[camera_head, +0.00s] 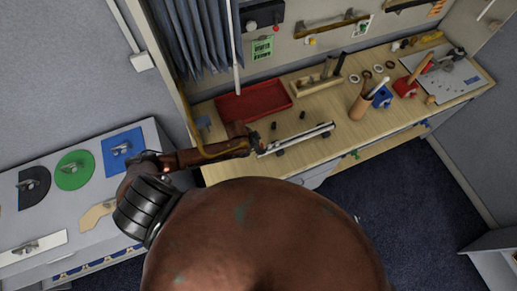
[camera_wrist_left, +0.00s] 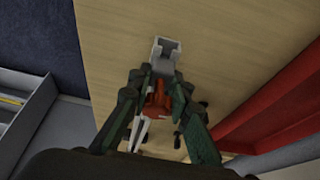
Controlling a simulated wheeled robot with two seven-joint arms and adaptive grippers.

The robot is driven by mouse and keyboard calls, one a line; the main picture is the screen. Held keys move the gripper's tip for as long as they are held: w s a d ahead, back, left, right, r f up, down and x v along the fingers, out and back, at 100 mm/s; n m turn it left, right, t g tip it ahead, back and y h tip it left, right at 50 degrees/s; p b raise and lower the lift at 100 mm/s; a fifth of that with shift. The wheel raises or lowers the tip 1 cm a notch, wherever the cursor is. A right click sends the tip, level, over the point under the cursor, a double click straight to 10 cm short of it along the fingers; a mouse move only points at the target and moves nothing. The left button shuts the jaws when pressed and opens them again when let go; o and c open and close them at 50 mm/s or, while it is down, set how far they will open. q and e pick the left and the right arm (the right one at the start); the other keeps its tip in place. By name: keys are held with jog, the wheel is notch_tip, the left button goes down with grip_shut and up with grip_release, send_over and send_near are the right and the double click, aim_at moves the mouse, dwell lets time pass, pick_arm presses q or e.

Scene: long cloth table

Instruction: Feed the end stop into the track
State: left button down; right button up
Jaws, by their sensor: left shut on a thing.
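The track (camera_head: 300,137) is a long pale rail on dark feet, lying near the front of the wooden table. My left gripper (camera_head: 257,144) is at its left end. In the left wrist view, my left gripper (camera_wrist_left: 160,83) is shut on a small orange-red piece, apparently the end stop (camera_wrist_left: 157,100), partly covered by the fingers. A pale strip, apparently the track (camera_wrist_left: 141,132), shows below it. Whether the end stop touches or sits inside the track cannot be told. My right gripper is not in view.
A red tray (camera_head: 253,101) stands behind the gripper, with two small black pieces (camera_head: 302,115) in front of it. A grey U-shaped piece (camera_wrist_left: 166,47) shows beyond the fingertips. A wooden tool box (camera_head: 318,84) and pen cup (camera_head: 359,106) stand behind and right.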

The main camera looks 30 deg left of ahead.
pick_arm(q)
jog(key=shift+w+d, duration=0.15)
jog(key=shift+w, duration=0.05)
jog(key=c, duration=1.7)
grip_release()
jog(key=v, duration=1.2)
jog(key=shift+r, duration=0.1)
